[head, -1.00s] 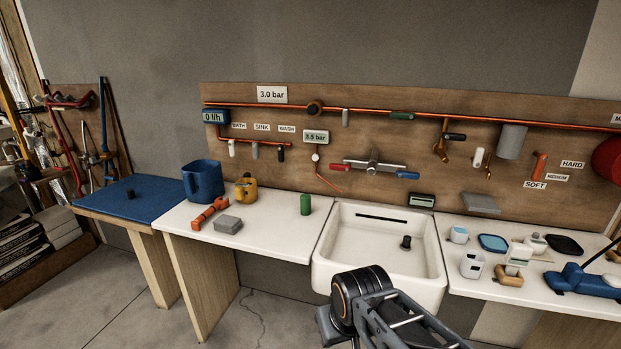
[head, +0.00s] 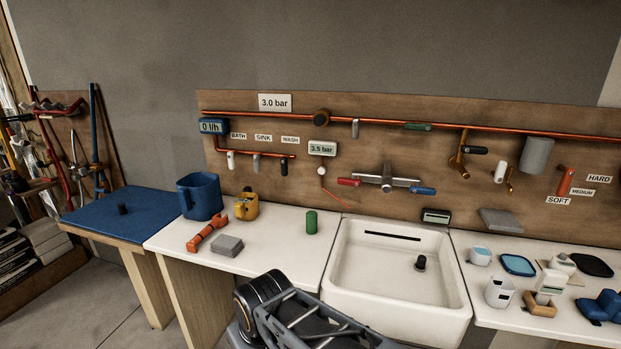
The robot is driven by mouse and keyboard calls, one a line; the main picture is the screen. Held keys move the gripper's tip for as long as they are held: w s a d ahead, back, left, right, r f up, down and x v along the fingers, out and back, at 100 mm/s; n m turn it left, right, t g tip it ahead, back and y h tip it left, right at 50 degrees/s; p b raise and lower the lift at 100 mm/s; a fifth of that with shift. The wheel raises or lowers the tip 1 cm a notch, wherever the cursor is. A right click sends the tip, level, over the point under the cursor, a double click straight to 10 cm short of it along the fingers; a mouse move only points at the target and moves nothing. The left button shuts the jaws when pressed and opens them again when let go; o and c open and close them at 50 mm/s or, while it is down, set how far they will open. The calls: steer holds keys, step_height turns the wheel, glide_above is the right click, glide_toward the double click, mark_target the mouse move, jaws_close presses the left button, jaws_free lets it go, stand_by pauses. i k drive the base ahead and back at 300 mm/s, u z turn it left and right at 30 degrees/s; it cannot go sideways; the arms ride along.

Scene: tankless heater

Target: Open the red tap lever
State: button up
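The red tap lever (head: 348,182) is on the left side of the grey mixer tap (head: 386,179) on the wooden board above the sink. It points left, roughly level. A blue lever (head: 423,191) is on the tap's right side. My arm shows at the bottom centre, low in front of the sink and counter, well away from the tap. My gripper is not visible in the head view.
The white sink (head: 345,260) is below the tap. On the left counter stand a blue jug (head: 199,196), a yellow device (head: 247,205), an orange wrench (head: 206,233), a grey block (head: 227,246) and a green cylinder (head: 312,221). Small containers crowd the right counter.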

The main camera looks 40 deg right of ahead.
mark_target(356, 182)
steer(key=z, duration=0.2)
steer(key=i, duration=0.8)
steer(key=z, duration=1.1)
steer(key=i, duration=0.3)
steer(key=z, duration=0.15)
